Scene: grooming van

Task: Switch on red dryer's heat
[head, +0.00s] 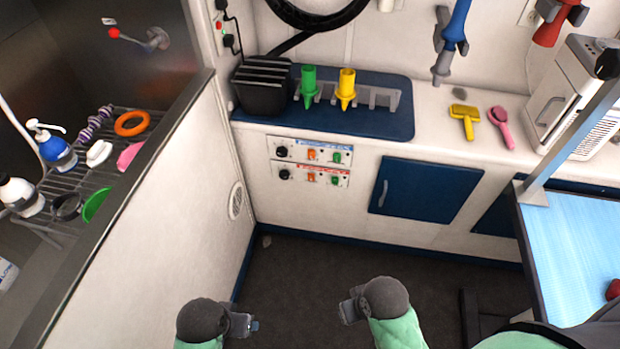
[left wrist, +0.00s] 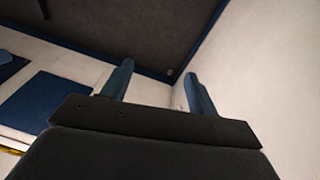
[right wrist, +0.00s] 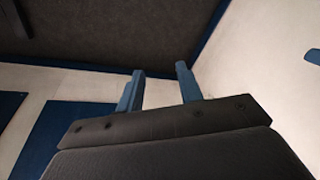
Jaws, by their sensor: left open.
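Two control panels are set in the white counter front in the head view. The upper panel (head: 326,151) has a blue label strip, and the lower panel (head: 325,178) has a red one. Each shows a black knob at left, an orange switch and a green switch; the switch positions are too small to tell. The red dryer (head: 548,30) hangs at the top right, partly cut off. My left gripper (head: 254,325) is open and empty, low in front of the counter. My right gripper (head: 346,304) is also open and empty, right of it. Both are well apart from the panels.
A blue dryer (head: 455,30) hangs above the counter. Green (head: 309,85) and yellow (head: 347,88) nozzles stand in a grey rack. A blue cabinet door (head: 425,190) is right of the panels. A tub wall (head: 150,190) bounds the left, a blue-topped table (head: 575,250) the right. Dark floor between is clear.

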